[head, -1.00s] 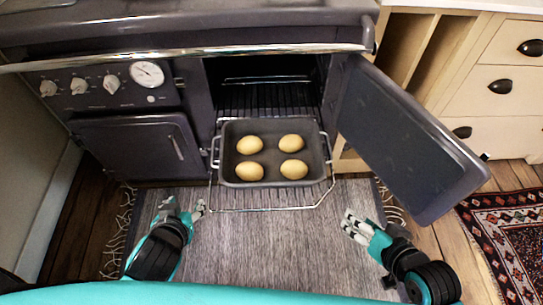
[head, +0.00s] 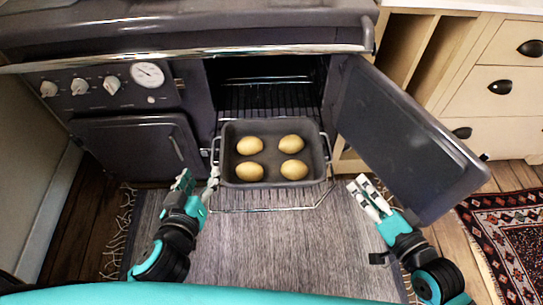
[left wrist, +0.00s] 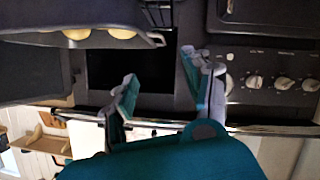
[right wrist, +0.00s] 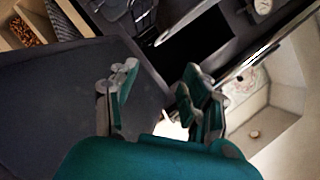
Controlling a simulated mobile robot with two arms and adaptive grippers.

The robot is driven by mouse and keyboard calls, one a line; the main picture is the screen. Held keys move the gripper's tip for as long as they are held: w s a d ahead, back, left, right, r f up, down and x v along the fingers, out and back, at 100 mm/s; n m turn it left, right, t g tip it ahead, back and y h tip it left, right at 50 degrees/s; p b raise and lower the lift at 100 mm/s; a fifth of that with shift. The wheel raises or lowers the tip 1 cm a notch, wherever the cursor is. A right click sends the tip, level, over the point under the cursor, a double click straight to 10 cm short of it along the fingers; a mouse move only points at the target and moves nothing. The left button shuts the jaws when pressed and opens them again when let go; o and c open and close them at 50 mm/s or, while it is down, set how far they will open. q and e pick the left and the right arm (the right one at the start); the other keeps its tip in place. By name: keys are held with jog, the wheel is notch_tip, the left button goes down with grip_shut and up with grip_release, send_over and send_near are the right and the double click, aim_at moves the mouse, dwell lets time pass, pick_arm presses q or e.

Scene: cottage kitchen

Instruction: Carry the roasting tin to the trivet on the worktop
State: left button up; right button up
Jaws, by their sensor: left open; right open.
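The dark grey roasting tin (head: 272,182) holds several yellow potatoes and sits on the pulled-out oven rack (head: 318,200) in front of the open oven. It has a wire handle on its left and right ends. My left gripper (head: 198,182) is open and empty, close to the tin's left handle (head: 214,150). In the left wrist view the tin (left wrist: 40,62) shows at the upper left, beside the open fingers (left wrist: 160,90). My right gripper (head: 364,190) is open and empty, to the right of the tin and apart from it. The trivet is not in view.
The open oven door (head: 400,130) stands to the right, close to my right gripper. A steel rail (head: 170,54) runs along the range front above the oven. A grey rug (head: 280,250) covers the floor below; cream drawers (head: 500,95) stand at the right.

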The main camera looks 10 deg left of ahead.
pick_arm(q)
jog(key=x, duration=1.5)
jog(key=shift+w+f, duration=0.2)
jog(key=shift+w, duration=0.15)
pick_arm(e)
jog(key=x, duration=1.5)
jog(key=shift+w+a+f, duration=0.15)
jog(key=shift+w, duration=0.15)
pick_arm(q)
jog(key=c, duration=0.9)
pick_arm(e)
jog(key=c, duration=0.9)
pick_arm(q)
jog(key=shift+a, duration=0.1)
grip_shut()
pick_arm(e)
grip_shut()
jog(key=shift+f, duration=0.1)
pick_arm(q)
jog(key=shift+a, duration=0.1)
pick_arm(e)
jog(key=shift+d, duration=0.2)
